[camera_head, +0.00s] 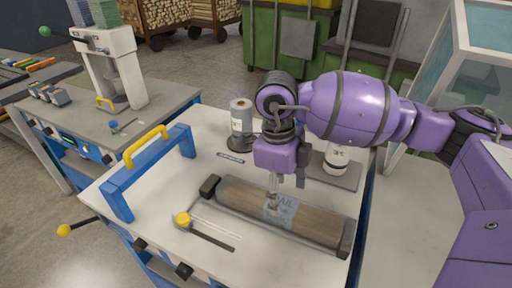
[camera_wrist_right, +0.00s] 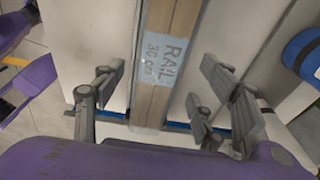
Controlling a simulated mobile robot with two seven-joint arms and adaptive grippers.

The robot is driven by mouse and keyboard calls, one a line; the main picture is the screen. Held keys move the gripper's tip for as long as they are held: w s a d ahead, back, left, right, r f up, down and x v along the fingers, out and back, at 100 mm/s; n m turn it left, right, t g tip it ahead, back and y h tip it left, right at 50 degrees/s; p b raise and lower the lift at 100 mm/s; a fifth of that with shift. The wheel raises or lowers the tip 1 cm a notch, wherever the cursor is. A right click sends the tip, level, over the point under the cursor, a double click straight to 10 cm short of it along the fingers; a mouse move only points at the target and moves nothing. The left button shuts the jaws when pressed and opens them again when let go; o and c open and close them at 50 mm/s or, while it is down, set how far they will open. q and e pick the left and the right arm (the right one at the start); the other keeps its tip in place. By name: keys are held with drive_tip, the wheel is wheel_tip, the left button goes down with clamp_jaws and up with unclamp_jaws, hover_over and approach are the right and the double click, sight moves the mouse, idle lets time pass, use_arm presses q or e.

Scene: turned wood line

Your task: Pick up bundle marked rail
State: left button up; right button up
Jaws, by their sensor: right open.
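The bundle marked rail (camera_head: 240,196) is a long brown wooden bundle with a pale blue label, lying in a dark grey holder on the white worktop. In the right wrist view the bundle (camera_wrist_right: 155,105) runs up the picture, with its label reading RAIL 30 cm. My right gripper (camera_head: 285,190) points down above the bundle, close to the label. In the right wrist view its open fingers (camera_wrist_right: 157,85) stand on either side of the bundle, with gaps showing and nothing held. The exact height above the bundle is hard to tell. My left gripper is not in view.
A blue frame with a yellow handle (camera_head: 146,147) stands left of the bundle. A yellow-knobbed lever (camera_head: 183,219) lies in front. A grey roll on a dark base (camera_head: 241,125) and a white canister (camera_head: 337,158) stand behind.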

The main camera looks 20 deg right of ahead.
sight(282, 204)
wheel_tip(282, 204, down, 6)
drive_tip(key=shift+s+d+r+p, duration=0.1)
drive_tip(key=shift+p, duration=0.2)
clamp_jaws()
idle(0.3)
